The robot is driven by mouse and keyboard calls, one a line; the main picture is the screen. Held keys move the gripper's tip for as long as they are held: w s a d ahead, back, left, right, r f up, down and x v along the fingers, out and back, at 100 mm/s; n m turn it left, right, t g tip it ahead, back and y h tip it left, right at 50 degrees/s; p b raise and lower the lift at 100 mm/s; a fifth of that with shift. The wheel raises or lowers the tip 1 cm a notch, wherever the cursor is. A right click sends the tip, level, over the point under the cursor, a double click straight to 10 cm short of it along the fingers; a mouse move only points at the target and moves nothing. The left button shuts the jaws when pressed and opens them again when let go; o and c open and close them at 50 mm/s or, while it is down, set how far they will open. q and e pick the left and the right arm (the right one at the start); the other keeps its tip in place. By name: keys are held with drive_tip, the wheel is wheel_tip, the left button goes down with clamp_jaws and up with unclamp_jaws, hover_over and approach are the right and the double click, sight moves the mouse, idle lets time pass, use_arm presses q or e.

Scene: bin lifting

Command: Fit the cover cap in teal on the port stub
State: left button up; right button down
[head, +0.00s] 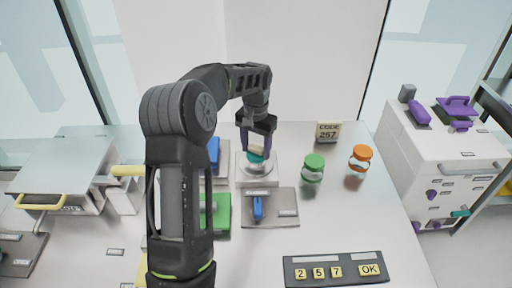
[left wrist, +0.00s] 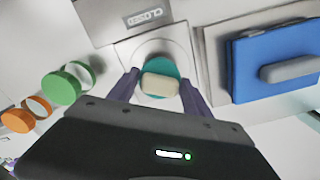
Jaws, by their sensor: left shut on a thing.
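The teal cover cap (head: 255,158) has a beige grip block on top. My left gripper (head: 257,150) points down and is shut on this block. In the left wrist view the purple fingers (left wrist: 160,88) stand on both sides of the block, and the teal disc (left wrist: 162,66) shows round it. The cap is over the pale round fixture (head: 253,180) on a square base. The port stub itself is hidden under the cap, so I cannot tell whether the cap is seated or just above it. My right gripper is not in view.
In front is a plate with a blue lever (head: 258,208). A green block (head: 218,215) and a keypad (head: 335,270) are nearer. A code sign (head: 328,132) stands behind.

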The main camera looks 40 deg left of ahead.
sight(256, 147)
use_arm(q)
drive_tip(key=shift+f, duration=0.2)
idle(0.3)
drive_tip(key=o, duration=1.8)
drive_tip(key=shift+r, duration=0.1)
drive_tip(key=shift+r+p, duration=1.55)
drive_tip(key=shift+r, duration=1.6)
